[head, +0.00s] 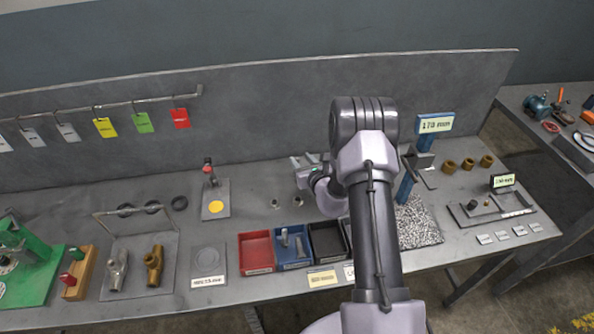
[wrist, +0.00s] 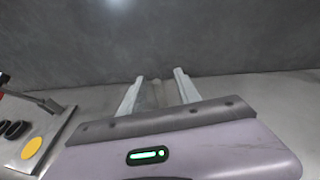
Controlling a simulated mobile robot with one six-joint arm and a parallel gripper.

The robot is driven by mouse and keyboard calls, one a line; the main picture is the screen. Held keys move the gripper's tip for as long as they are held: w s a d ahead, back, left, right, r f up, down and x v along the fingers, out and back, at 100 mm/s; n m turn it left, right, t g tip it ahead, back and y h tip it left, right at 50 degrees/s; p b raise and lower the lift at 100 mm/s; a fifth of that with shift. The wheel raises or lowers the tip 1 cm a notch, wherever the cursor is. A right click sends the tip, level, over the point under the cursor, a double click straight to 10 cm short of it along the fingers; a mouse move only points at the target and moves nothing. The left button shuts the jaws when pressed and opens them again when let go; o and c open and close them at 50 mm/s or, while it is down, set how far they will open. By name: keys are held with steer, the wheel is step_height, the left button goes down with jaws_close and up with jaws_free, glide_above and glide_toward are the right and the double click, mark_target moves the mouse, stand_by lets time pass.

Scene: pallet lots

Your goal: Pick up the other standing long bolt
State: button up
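My gripper (head: 304,160) is low over the back of the bench, its two pale fingers spread apart and pointing toward the back panel. In the wrist view, the fingers (wrist: 158,88) stand wide apart. In the head view my arm and gripper hide that spot. Grey bolts (head: 284,237) are in the blue tray (head: 294,263). A small upright piece (head: 275,203) stands on the bench left of my gripper.
A red tray (head: 256,252) and a black tray (head: 328,240) flank the blue one. A plate with a yellow disc (head: 215,206) is to the left, also in the wrist view (wrist: 32,147). The panel (head: 250,110) closes the back.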

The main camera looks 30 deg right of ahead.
steer(key=x, duration=0.1)
steer(key=b+x, duration=0.1)
steer(key=x, duration=0.1)
steer(key=b+x, duration=0.1)
steer(key=shift+w+a+f, duration=0.3)
steer(key=shift+f, duration=0.15)
steer(key=shift+w, duration=0.3)
steer(key=shift+r, duration=0.1)
jaws_close()
steer(key=shift+r, duration=0.1)
